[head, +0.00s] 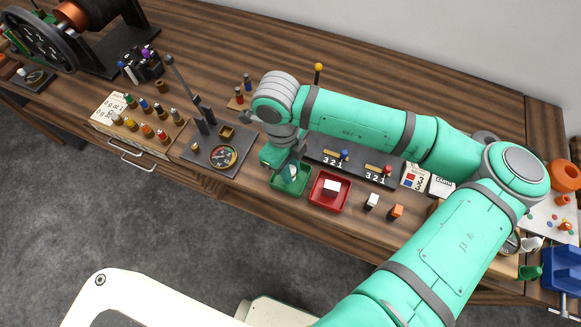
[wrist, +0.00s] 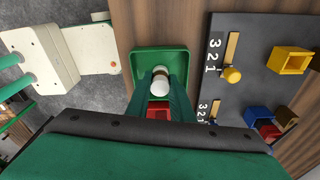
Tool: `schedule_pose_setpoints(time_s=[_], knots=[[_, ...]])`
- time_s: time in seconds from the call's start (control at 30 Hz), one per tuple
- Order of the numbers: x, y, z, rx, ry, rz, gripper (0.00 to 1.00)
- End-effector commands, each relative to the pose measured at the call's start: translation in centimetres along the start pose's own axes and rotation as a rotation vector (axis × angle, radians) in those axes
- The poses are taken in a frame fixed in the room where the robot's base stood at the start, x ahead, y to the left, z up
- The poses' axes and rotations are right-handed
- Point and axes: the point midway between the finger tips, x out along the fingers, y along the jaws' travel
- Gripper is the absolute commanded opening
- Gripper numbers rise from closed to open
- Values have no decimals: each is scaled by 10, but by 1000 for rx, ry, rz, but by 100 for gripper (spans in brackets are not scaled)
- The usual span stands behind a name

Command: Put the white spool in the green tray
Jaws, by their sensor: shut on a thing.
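The white spool (wrist: 160,86) is between the fingers of my gripper (wrist: 160,80) in the wrist view, with a brownish part showing near its end. My gripper is shut on it. In the head view my gripper (head: 290,172) points down over the green tray (head: 277,184), and a small pale patch shows between the fingers. The green tray (wrist: 138,60) lies behind the spool in the wrist view, and its visible floor is bare. Whether the spool touches the tray floor I cannot tell.
A red tray (head: 317,196) holding a white block (head: 332,186) stands just right of the green tray. A white block (head: 371,201) and an orange block (head: 396,211) stand further right. A dark slider board (head: 325,155) lies behind. A dark board with a round dish (head: 223,156) is left.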

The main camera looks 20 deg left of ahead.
Motion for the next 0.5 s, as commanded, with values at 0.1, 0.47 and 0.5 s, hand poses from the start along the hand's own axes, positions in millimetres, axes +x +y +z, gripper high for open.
schedule_pose_setpoints(time_s=[0.1,0.47,0.5], knots=[[2,0,0,0,1,0,0],[2,0,0,0,0,0,39],[2,0,0,0,0,0,39]])
